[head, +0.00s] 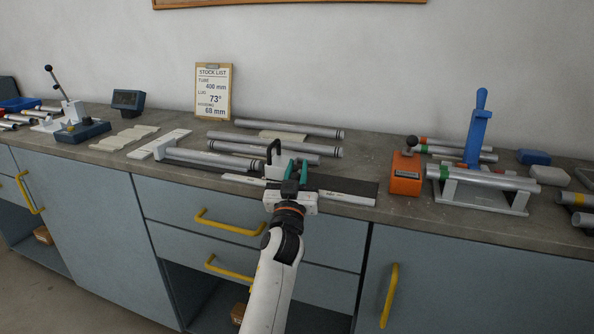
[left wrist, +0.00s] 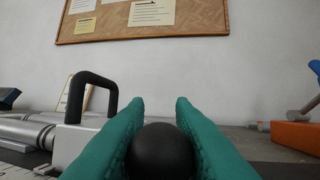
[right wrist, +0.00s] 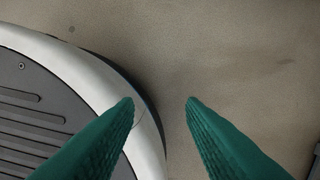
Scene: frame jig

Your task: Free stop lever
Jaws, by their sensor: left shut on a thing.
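My left gripper (head: 294,172) is at the middle of the bench, over the light grey stop block (head: 273,170) with its black loop handle (head: 273,150). In the left wrist view its green fingers (left wrist: 160,110) are shut on a black ball knob (left wrist: 162,152), which I take as the stop lever's end. The lever's shaft is hidden below the knob. The black loop handle stands just left of the fingers in that view (left wrist: 92,92). My right gripper (right wrist: 160,102) is open and empty, above the floor beside my own base.
Several grey tubes (head: 285,130) lie behind the stop block. An orange box (head: 406,174) with a black knob and a cradle with a blue upright (head: 477,125) stand to the right. A stock list (head: 213,92) leans on the wall.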

